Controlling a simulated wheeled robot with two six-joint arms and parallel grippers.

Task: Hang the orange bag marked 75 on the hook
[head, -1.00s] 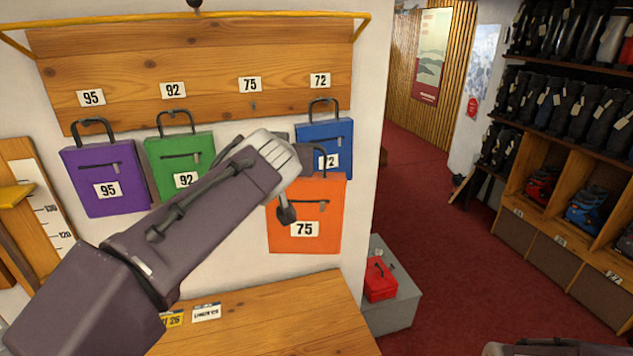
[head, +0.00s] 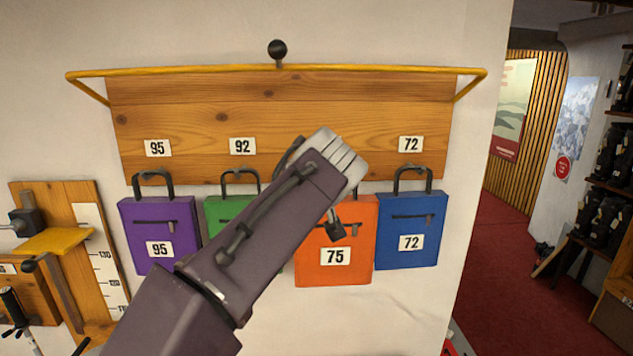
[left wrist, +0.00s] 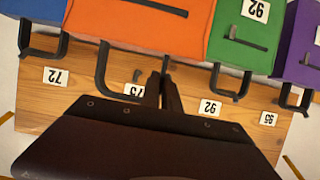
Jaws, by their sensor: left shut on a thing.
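The orange bag (head: 312,266) marked 75 hangs upright in front of the wall between the green and blue bags. My left gripper (head: 342,165) is in front of its top and hides its handle and the hook there. In the upside-down left wrist view, my left gripper (left wrist: 166,82) is shut on one side of the dark handle of the orange bag (left wrist: 165,32). The small hook (left wrist: 137,75) by the 75 label (left wrist: 133,90) shows inside the handle loop. I cannot tell whether the handle rests on it. My right gripper is out of view.
The purple bag (head: 150,215), green bag (head: 219,211) and blue bag (head: 414,256) hang along the wooden board (head: 300,105). The blue bag is close beside the orange one. A yellow rail (head: 370,71) runs above the board. A measuring board (head: 95,235) stands left.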

